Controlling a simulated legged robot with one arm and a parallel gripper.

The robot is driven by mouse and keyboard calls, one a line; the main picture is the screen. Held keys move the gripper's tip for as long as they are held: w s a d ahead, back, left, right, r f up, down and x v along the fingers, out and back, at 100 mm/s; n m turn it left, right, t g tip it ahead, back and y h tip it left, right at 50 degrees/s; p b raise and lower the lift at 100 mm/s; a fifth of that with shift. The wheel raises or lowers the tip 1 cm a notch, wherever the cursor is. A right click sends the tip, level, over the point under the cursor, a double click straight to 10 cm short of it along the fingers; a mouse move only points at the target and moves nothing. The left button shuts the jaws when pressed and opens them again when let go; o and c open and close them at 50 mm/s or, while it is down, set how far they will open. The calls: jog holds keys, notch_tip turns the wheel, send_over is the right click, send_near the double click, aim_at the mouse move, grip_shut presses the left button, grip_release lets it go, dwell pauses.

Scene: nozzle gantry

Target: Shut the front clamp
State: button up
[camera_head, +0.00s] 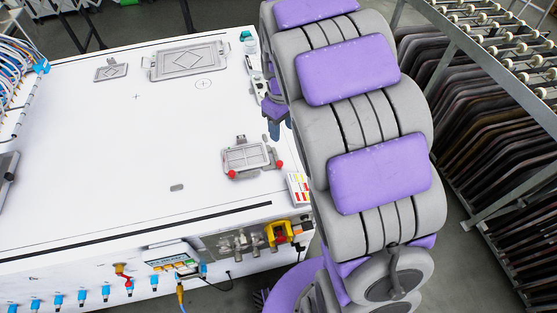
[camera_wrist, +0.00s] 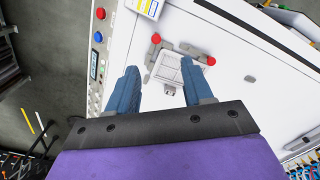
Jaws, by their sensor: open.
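A small grey rectangular fixture (camera_head: 248,158) sits on the white table top near its right front corner. In the wrist view the red balls, one left (camera_wrist: 156,38) and one right (camera_wrist: 211,61), show beyond my gripper, near the pale fixture plate (camera_wrist: 185,73). Which lever is the front clamp, I cannot tell. My gripper (camera_wrist: 160,69) has its two blue fingers apart and nothing between them. In the head view its blue fingers (camera_head: 274,127) hang behind the fixture.
A larger grey frame fixture (camera_head: 187,60) and a smaller plate (camera_head: 111,72) lie farther back. A panel with buttons (camera_wrist: 98,37) runs along one table edge. Valves with a yellow piece (camera_head: 279,233) line the front side. A rack (camera_head: 485,110) stands right. The table middle is clear.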

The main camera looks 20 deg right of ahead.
aim_at(279, 162)
jog(key=shift+n, duration=0.4)
jog(key=w+f+b, duration=0.1)
jog(key=f, duration=0.5)
jog(key=f+b, duration=0.1)
jog(key=f, duration=0.5)
jog(key=w+f+b, duration=0.1)
jog(key=f, duration=0.6)
jog(key=shift+w+a, duration=0.1)
jog(key=shift+w, duration=0.2)
jog(key=shift+c, duration=0.4)
grip_shut()
